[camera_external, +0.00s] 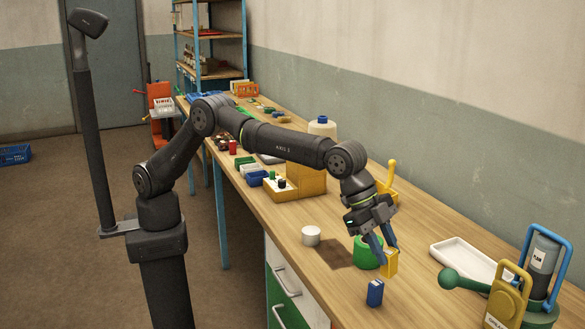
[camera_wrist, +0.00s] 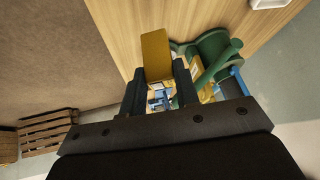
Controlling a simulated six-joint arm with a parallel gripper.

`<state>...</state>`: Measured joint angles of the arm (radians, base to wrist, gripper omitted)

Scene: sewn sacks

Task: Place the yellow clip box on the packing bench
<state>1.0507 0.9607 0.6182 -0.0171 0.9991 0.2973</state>
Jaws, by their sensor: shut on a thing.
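The yellow clip box (camera_external: 391,264) is between the fingertips of my gripper (camera_external: 388,254), which is shut on it, over the packing bench (camera_external: 420,215). In the wrist view the yellow clip box (camera_wrist: 156,52) sticks out past the two dark fingers of my gripper (camera_wrist: 160,80). I cannot tell if its lower end touches the bench. A blue box (camera_external: 375,293) stands on the bench just in front of it. A green round container (camera_external: 366,253) is close behind and left of it, partly hidden by my fingers.
A white cylinder (camera_external: 311,236) stands to the left. A white tray (camera_external: 462,257), a green round-ended tool (camera_external: 450,279) and yellow and blue framed items (camera_external: 508,295) are at the right. Bare bench lies between the blue box and these.

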